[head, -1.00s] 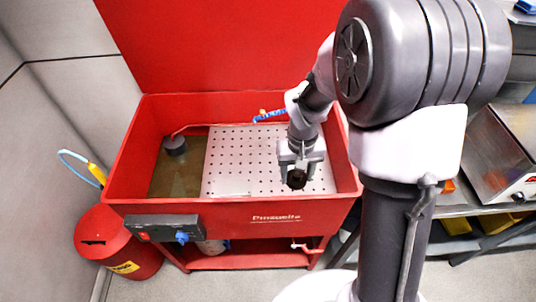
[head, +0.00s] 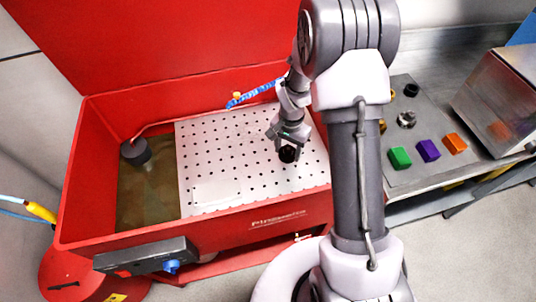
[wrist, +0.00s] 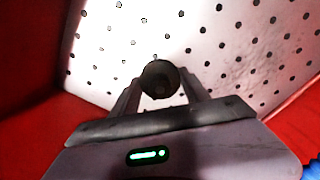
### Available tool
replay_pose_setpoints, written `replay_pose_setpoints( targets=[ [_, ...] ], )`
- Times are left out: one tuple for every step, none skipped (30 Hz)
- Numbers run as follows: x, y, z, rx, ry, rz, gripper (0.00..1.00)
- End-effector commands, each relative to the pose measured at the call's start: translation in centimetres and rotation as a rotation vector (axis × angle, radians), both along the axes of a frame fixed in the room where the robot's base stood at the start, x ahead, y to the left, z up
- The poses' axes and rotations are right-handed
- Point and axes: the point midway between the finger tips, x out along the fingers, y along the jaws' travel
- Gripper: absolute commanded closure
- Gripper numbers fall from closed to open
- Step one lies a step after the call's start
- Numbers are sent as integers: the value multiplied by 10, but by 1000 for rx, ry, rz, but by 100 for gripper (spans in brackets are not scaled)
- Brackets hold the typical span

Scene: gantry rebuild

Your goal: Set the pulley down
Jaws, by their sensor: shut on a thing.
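The pulley (head: 288,154) is a small dark round part held between the fingers of my gripper (head: 287,148). In the wrist view the pulley (wrist: 160,78) shows as a dark disc between the two fingertips of my gripper (wrist: 160,84). My gripper is shut on it. The pulley is over the right part of the white perforated plate (head: 225,160) in the red parts washer (head: 90,170). I cannot tell whether it touches the plate.
A dark cylinder (head: 135,152) stands at the washer's left over murky liquid. A blue hose (head: 255,94) lies along the back wall. On the right bench (head: 440,160) are green (head: 400,157), purple (head: 428,150) and orange (head: 455,143) blocks and a metal box (head: 500,100). The plate's left half is clear.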

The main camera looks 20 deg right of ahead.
Motion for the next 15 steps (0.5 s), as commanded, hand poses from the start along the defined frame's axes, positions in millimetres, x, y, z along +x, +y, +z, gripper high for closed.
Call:
replay_pose_setpoints(
  targets=[
    [9,13,-6,0,-1,4,100],
    [15,20,-6,0,-3,5,100],
    [20,28,-7,0,-1,3,100],
    [24,33,-7,0,-1,3,100],
    [26,37,-7,-1,-1,3,100],
    [29,41,-6,0,-1,2,100],
    [31,43,-6,-1,-1,2,100],
    [32,46,-6,0,0,2,100],
    [35,49,-7,0,0,1,100],
    [38,53,-8,0,-1,2,100],
    [40,58,-9,0,-1,3,100],
    [39,56,-22,0,1,1,100],
    [38,55,-30,0,3,1,100],
    [38,55,-37,0,3,0,100],
    [38,55,-44,-1,2,1,100]
  ],
)
